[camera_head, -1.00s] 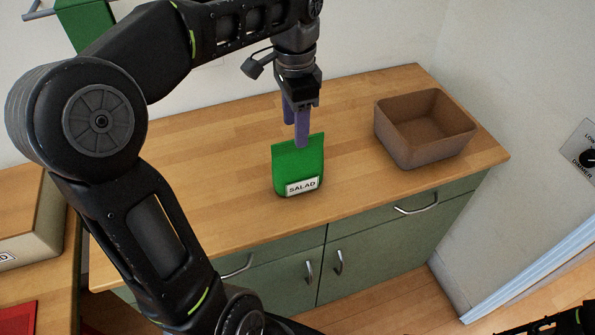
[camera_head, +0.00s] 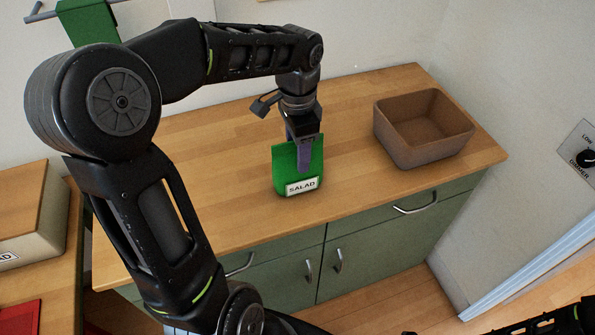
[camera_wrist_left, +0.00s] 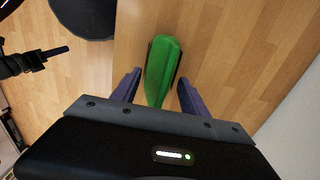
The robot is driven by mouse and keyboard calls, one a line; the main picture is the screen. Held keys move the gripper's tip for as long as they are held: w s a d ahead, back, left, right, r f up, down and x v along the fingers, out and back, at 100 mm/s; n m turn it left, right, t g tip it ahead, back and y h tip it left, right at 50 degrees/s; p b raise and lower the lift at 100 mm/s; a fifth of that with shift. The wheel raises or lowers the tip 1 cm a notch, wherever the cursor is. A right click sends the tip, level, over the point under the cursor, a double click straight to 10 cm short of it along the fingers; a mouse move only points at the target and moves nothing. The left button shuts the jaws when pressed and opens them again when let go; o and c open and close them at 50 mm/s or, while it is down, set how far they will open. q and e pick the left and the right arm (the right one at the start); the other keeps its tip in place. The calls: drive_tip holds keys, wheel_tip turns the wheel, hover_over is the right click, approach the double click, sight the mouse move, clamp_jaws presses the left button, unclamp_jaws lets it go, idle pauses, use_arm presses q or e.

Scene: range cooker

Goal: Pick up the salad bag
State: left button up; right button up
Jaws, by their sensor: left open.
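The green salad bag (camera_head: 285,181) stands upright on the wooden counter, with a white SALAD label on its front. My left gripper (camera_head: 304,160) points down at the bag from above, with one purple finger in front of the bag's face. In the left wrist view the bag (camera_wrist_left: 161,68) lies between the two open fingers (camera_wrist_left: 157,88), with a gap visible on each side. The far finger is hidden behind the bag in the head view. My right gripper cannot be made out; only a dark piece of arm shows at the bottom right corner of the head view.
A brown open bin (camera_head: 424,130) stands on the counter (camera_head: 230,220) to the right of the bag. Green cabinets with handles are below. The counter around the bag is clear.

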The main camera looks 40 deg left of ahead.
use_arm(q)
drive_tip(key=shift+f, duration=0.1)
drive_tip(key=shift+c, duration=0.4)
clamp_jaws()
idle(0.5)
idle(0.9)
